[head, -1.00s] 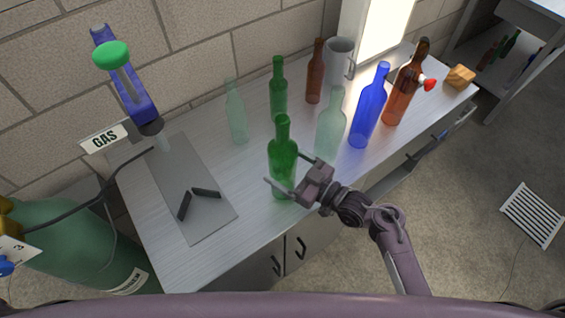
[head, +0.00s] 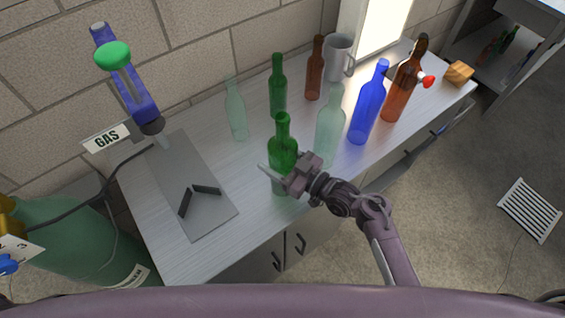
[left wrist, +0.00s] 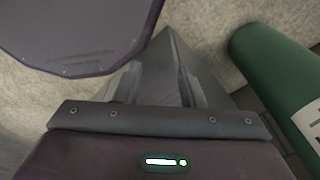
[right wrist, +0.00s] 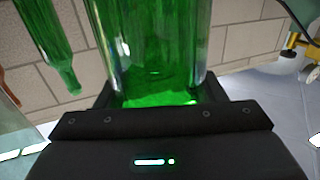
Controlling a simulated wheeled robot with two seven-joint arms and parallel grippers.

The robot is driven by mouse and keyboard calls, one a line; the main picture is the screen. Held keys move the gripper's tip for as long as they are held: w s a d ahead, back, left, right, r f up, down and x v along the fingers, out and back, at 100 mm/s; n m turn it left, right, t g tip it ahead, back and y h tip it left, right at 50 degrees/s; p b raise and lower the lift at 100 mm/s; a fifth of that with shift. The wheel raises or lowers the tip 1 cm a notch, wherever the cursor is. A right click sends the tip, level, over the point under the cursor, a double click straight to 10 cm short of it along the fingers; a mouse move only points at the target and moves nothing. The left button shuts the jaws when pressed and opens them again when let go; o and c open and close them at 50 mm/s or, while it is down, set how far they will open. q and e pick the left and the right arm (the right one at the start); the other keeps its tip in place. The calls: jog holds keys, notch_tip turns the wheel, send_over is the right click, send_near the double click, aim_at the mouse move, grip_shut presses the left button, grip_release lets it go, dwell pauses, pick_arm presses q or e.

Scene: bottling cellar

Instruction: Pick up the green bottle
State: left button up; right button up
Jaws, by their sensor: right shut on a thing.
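A green bottle (head: 283,150) stands upright near the front edge of the counter. My right gripper (head: 279,175) is around its lower body and shut on it. In the right wrist view the green bottle (right wrist: 155,45) fills the space between the fingers, and the gripper hides part of it. A second green bottle (head: 278,85) stands farther back, apart from the gripper. My left gripper (left wrist: 158,85) shows only in the left wrist view, its fingers apart with nothing between them.
Pale green bottles (head: 329,125) (head: 236,110), a blue bottle (head: 367,105) and brown bottles (head: 403,85) (head: 315,70) stand close by on the counter (head: 215,245). A grey mug (head: 339,55) is at the back. A grey plate (head: 205,222) with black strips lies left.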

jog(key=shift+r, duration=0.1)
jog(key=shift+r, duration=0.1)
notch_tip(320, 180, up, 20)
jog(key=b, duration=0.2)
dwell(0.4)
